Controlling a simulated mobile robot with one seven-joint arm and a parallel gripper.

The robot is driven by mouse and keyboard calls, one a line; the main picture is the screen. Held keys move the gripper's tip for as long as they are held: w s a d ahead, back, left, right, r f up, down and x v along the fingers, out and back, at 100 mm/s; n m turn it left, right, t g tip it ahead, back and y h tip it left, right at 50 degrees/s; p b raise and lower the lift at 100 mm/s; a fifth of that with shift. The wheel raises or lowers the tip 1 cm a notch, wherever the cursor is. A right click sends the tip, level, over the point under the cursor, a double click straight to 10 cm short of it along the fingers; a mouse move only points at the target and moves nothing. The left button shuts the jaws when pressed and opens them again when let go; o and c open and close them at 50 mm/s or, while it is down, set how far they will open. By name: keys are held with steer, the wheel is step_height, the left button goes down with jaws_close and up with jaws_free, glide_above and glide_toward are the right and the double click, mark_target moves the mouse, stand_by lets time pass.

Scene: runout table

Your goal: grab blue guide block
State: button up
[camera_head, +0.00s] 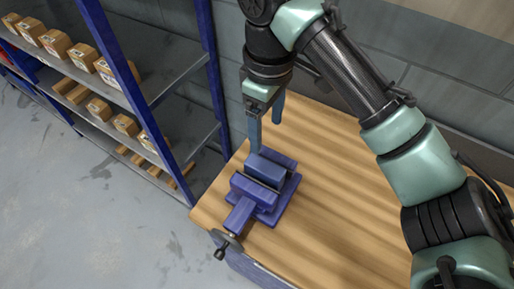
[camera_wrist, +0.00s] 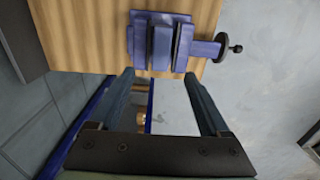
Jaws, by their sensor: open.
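A slate-blue block (camera_head: 265,168), which looks like the guide block, sits between the jaws of a purple-blue vise (camera_head: 240,215) at the table's left corner. In the wrist view the block (camera_wrist: 162,47) shows near the top, beside a dark jaw face, with the vise (camera_wrist: 187,47) around it. My gripper (camera_head: 266,137) points down with its fingers apart, above and just behind the block in the head view. In the wrist view my gripper (camera_wrist: 158,76) is empty, its fingertips just below the vise in the picture. The block's lower part is hidden by the vise.
The wooden table (camera_head: 335,200) is clear to the right of the vise. The vise handle (camera_head: 221,250) sticks out past the table's front edge. A blue-framed shelf (camera_head: 185,75) with several cardboard boxes stands at left. A grey wall (camera_head: 440,40) runs behind the table.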

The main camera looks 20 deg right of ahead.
steer(key=b, duration=0.1)
glide_above(265, 166)
steer(key=f, duration=0.6)
steer(key=shift+s, duration=0.25)
steer(key=shift+w+f+p, duration=0.15)
steer(key=shift+f+p, duration=0.1)
steer(key=shift+f, duration=1.25)
steer(key=shift+w+f+p, duration=0.1)
steer(key=shift+f+p, duration=0.1)
steer(key=shift+f, duration=1.3)
jaws_close()
steer(key=shift+r, duration=0.15)
